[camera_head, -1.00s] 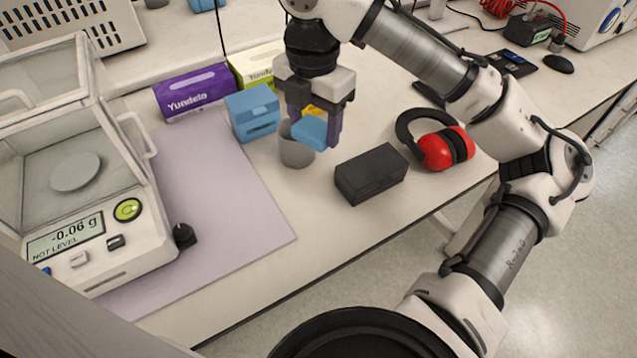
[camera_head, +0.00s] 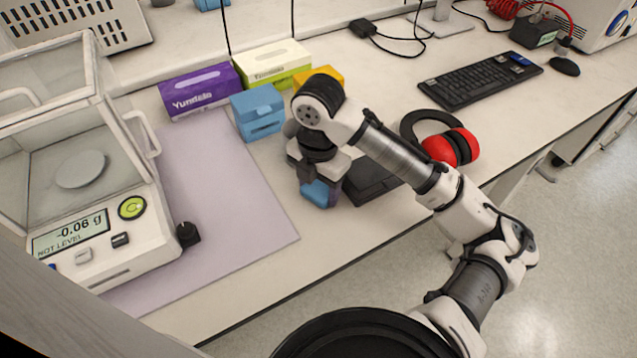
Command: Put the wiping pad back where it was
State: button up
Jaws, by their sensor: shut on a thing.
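My gripper (camera_head: 322,186) is shut on a small blue block, which I take to be the wiping pad (camera_head: 316,194). It holds the pad in front of the grey cup and to the left of the black box, near the right edge of the lilac mat. The pad's upper part is hidden by the gripper. I cannot tell whether the pad touches the table. A blue lidded box (camera_head: 258,113) stands at the mat's back right corner.
My arm partly hides the grey cup (camera_head: 291,128) and the black box (camera_head: 370,186). Red ear defenders (camera_head: 452,147) lie to the right. The balance (camera_head: 95,215) stands left on the lilac mat (camera_head: 225,195). Purple (camera_head: 200,91), green (camera_head: 272,64) and yellow (camera_head: 328,73) boxes line the back.

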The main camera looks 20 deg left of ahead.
aim_at(318, 189)
jog(key=shift+f, duration=0.1)
jog(key=o, duration=0.9)
notch_tip(318, 189, up, 12)
jog(key=shift+r, duration=0.15)
